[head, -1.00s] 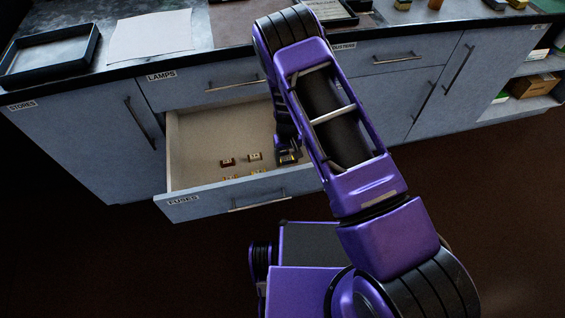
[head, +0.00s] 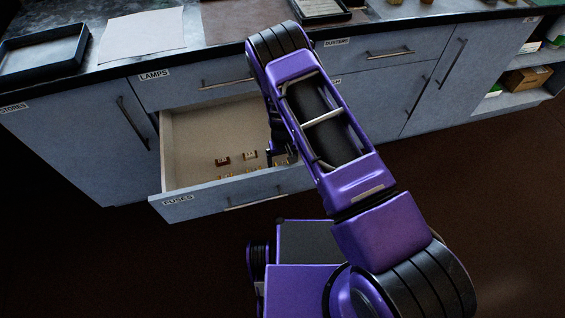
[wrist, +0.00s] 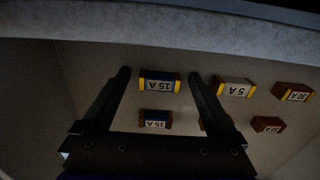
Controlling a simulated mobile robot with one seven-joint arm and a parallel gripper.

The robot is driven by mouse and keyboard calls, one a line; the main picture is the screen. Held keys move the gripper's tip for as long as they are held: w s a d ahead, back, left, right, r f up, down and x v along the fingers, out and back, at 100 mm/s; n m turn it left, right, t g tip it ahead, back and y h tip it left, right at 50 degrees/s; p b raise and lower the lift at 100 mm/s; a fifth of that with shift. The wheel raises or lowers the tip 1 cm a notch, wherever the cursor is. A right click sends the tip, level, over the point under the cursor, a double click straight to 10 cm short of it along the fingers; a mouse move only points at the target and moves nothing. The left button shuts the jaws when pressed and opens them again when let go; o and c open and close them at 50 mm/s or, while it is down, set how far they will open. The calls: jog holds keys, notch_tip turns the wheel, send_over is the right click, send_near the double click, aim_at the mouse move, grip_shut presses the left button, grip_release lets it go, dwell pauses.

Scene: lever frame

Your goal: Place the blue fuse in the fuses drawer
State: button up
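The fuses drawer (head: 185,205) is pulled open, its front labelled FUSES. My gripper (wrist: 159,76) is inside it, fingers spread and pointing toward the drawer's front wall. In the wrist view, a blue fuse (wrist: 159,83) with yellow ends, marked 15 A, lies on the drawer floor between the fingertips, with a gap on each side. A second, darker blue 15 A fuse (wrist: 155,119) lies behind it, nearer the palm. In the head view my arm hides most of the gripper, and the fuses there are too small to read.
A pale 5 A fuse (wrist: 234,88) and brown 30 A fuses (wrist: 293,92) lie to the right in the wrist view. Another fuse is partly hidden by the right finger. The drawer's left part (head: 190,150) is bare. A black tray (head: 42,52) and white sheet (head: 142,34) are on the counter.

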notch_tip(320, 180, up, 12)
jog(key=p, duration=0.1)
jog(key=shift+r, duration=0.15)
dwell(0.4)
jog(key=shift+w+r, duration=0.1)
dwell(0.3)
